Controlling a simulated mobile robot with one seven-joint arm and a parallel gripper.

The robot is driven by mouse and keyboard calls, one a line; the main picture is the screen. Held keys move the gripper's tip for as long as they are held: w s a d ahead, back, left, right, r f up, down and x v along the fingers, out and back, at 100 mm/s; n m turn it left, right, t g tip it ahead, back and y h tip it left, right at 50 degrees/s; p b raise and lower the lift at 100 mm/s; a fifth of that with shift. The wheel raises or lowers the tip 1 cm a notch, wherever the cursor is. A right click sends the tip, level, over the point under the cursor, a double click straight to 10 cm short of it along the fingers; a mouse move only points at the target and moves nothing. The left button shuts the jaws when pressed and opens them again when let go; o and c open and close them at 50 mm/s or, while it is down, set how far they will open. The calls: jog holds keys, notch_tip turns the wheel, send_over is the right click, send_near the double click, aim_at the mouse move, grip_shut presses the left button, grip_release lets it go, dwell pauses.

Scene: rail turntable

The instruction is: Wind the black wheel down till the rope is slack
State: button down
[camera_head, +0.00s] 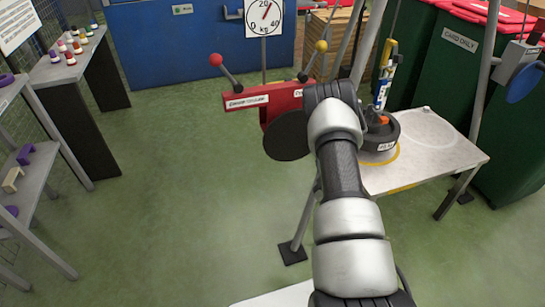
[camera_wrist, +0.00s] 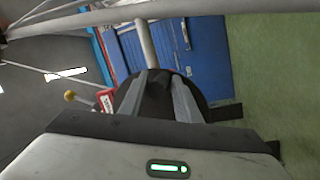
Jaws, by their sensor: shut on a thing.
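The black wheel (camera_head: 287,137) is on the near side of the red winch (camera_head: 248,98), partly covered by my arm. In the wrist view the dark wheel (camera_wrist: 132,98) lies behind and around the fingers. My gripper (camera_wrist: 166,92) is closed at the wheel; what exactly is between the fingers is hidden. In the head view my wrist covers the fingertips. The rope (camera_head: 394,18) looks straight above a yellow hook and a blue-white link (camera_head: 383,90). A dark round weight (camera_head: 380,142) hangs at or rests on the pale table; I cannot tell which.
A dial (camera_head: 263,18) marked in kg has its red needle a little right of 20. Two levers, red-knobbed (camera_head: 216,60) and yellow-knobbed (camera_head: 321,46), stand on the winch. The pale table (camera_head: 440,150) is at right, green bins behind.

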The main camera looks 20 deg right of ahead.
jog(key=shift+d+r+n, duration=0.35)
jog(key=shift+r+n, duration=0.25)
jog(key=shift+r, duration=0.05)
jog(key=c, duration=1.4)
grip_release()
jog(key=shift+o, duration=0.2)
jog(key=shift+a+f, duration=0.1)
jog(key=shift+s+f, duration=0.2)
jog(key=shift+s, duration=0.4)
jog(key=s, duration=0.6)
jog(key=shift+s, duration=0.4)
